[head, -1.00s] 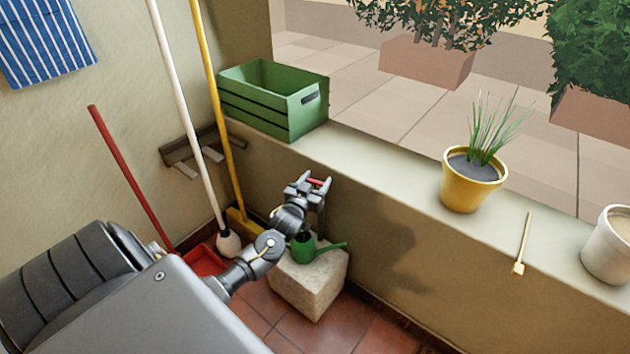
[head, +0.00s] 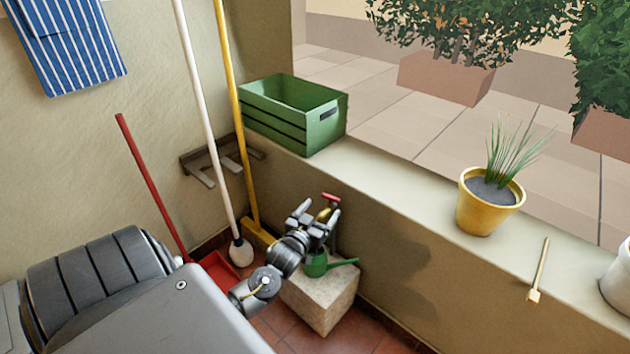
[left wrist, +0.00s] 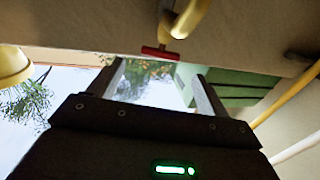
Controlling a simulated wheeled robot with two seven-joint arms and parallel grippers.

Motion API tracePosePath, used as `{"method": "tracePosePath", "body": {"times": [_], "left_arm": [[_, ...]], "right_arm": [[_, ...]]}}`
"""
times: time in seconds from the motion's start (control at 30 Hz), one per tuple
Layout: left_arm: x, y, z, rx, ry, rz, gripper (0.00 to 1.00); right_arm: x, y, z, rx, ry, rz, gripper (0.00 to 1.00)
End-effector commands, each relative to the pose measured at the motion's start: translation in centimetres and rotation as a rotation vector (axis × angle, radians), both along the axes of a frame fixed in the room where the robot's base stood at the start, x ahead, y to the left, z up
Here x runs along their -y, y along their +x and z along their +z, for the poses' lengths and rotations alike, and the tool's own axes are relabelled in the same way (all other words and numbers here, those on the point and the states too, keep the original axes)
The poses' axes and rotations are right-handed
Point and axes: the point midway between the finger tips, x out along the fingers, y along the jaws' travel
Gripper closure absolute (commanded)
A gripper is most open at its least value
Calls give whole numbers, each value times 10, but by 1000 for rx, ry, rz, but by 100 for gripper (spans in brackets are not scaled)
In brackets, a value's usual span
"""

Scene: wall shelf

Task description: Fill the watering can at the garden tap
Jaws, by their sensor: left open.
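The garden tap, a brass tap (head: 325,213) with a red handle (head: 331,197), sits on the low wall above the stone block. The green watering can (head: 317,267) stands on the block below it, its spout pointing right; my gripper partly hides the can. My left gripper (head: 318,224) is open and empty, just in front of and below the red handle. In the left wrist view the red handle (left wrist: 160,53) and the brass body (left wrist: 188,20) lie beyond my fingertips (left wrist: 161,76), apart from them. I cannot see whether water runs. My right gripper is out of view.
The pale stone block (head: 322,300) stands on red tiles against the wall. A green crate (head: 305,135), a yellow plant pot (head: 487,212) and a small wooden tool (head: 539,270) are on the ledge. Long white (head: 205,120) and yellow (head: 232,120) handles lean left of the tap.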

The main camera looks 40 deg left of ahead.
Motion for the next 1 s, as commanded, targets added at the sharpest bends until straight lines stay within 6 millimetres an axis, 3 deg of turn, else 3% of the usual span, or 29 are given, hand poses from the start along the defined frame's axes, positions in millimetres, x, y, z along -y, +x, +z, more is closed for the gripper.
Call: {"method": "tracePosePath", "body": {"times": [0.2,0.67,0.77,0.83,1.0], "left_arm": [[6,-27,1,0,0,0,22],[12,-33,-2,-13,-4,-4,22],[32,-43,-13,-96,-28,-27,22],[57,-57,-25,-205,-47,-62,22],[137,-120,-50,-548,-66,-198,22]], "right_arm": [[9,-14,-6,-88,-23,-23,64],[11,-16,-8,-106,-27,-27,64],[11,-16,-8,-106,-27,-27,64],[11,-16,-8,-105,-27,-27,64],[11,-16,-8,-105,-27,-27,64]]}}
